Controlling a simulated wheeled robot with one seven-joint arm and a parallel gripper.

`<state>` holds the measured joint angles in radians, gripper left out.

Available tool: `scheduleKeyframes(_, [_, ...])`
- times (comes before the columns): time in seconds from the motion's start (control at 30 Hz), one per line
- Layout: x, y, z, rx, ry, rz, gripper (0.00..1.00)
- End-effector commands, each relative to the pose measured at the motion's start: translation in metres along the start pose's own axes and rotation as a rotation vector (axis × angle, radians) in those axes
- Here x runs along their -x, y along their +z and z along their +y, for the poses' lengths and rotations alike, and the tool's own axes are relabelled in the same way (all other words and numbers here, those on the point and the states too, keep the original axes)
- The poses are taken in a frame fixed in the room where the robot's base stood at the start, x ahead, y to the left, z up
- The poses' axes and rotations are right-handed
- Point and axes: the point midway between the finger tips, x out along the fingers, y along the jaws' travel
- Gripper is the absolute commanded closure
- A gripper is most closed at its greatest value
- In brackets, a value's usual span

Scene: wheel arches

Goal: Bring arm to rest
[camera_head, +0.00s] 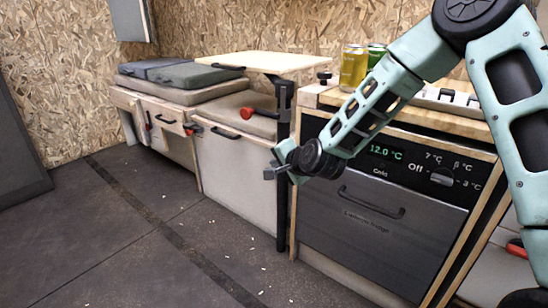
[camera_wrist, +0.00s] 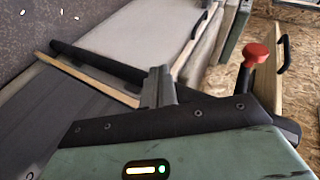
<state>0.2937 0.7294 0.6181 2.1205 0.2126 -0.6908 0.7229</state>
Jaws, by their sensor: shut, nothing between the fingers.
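My arm, pale green with black joints, reaches in from the right in the head view, bent at the elbow. My gripper (camera_head: 272,171) is at its end, in front of the fridge's left edge and the black table post. The gripper is shut and empty, clear of the fridge front. In the wrist view the gripper (camera_wrist: 158,85) shows as grey fingers close together, with the dark fridge front and a pale cabinet panel behind them.
A dark fridge (camera_head: 350,225) stands under a wooden counter with cans (camera_head: 353,68). A small wooden table (camera_head: 262,61) on a black post (camera_head: 283,200) is beside my gripper. A cushioned bench (camera_head: 185,92) carries grey cases. The dark floor (camera_head: 110,235) at left is clear apart from small pale scraps.

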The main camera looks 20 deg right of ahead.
Motion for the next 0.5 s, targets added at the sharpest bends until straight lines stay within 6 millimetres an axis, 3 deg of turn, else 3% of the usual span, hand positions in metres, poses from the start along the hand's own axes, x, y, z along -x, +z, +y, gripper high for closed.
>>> scheduleKeyframes(0.27, [0.002, 0.003, -0.002, 0.011, 0.003, -0.008, 1.0])
scheduleKeyframes(0.37, [0.016, 0.024, -0.013, 0.09, 0.024, -0.068, 1.0])
scheduleKeyframes(0.47, [0.05, 0.064, -0.029, 0.259, 0.072, -0.193, 1.0])
scheduleKeyframes(0.5, [0.07, 0.083, -0.033, 0.35, 0.098, -0.256, 1.0])
